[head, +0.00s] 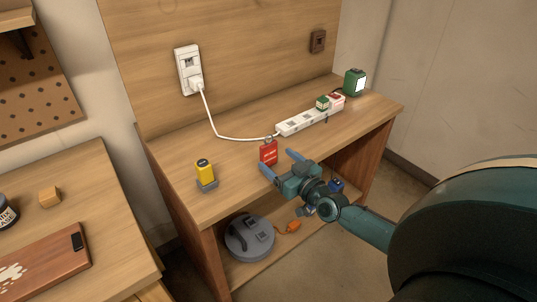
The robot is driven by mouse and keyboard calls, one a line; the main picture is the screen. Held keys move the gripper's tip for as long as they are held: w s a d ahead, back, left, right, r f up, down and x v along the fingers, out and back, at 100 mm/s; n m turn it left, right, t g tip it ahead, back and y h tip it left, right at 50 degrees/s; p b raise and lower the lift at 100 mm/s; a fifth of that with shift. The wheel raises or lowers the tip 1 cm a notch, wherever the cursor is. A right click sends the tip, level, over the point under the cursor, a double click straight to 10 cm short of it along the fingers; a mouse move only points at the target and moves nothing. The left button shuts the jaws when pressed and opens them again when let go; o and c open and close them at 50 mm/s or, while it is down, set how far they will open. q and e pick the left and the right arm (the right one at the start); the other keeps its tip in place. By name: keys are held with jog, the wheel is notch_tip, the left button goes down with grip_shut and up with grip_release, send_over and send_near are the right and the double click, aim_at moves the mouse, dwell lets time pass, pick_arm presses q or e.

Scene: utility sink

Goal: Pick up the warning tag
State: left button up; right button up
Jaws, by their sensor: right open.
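The red warning tag (268,153) with pale lettering is on the wooden bench top, just in front of the near-left end of the white power strip (310,117). A small ring or loop shows at its top, close to the white cord. My right gripper (278,163) reaches in from the right with its two blue fingers spread. The fingers are at the bench's front edge, close to the tag, one at its lower left and one to its right. I cannot tell whether a finger touches the tag. My left gripper is not in view.
A yellow device (204,170) on a grey base stands at the left of the bench. A green device (354,82) stands at the back right. A wall outlet (189,70) feeds the white cord. A grey round reel (249,237) sits on the lower shelf. Another table (110,215) is at left.

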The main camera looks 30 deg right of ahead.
aim_at(270, 153)
jog(key=w, duration=0.4)
jog(key=shift+w+f, duration=0.15)
jog(key=shift+w, duration=0.15)
jog(key=shift+w+a, duration=0.1)
jog(key=shift+w, duration=0.3)
jog(key=shift+c, duration=0.6)
jog(key=c, duration=0.9)
jog(key=shift+c, duration=0.2)
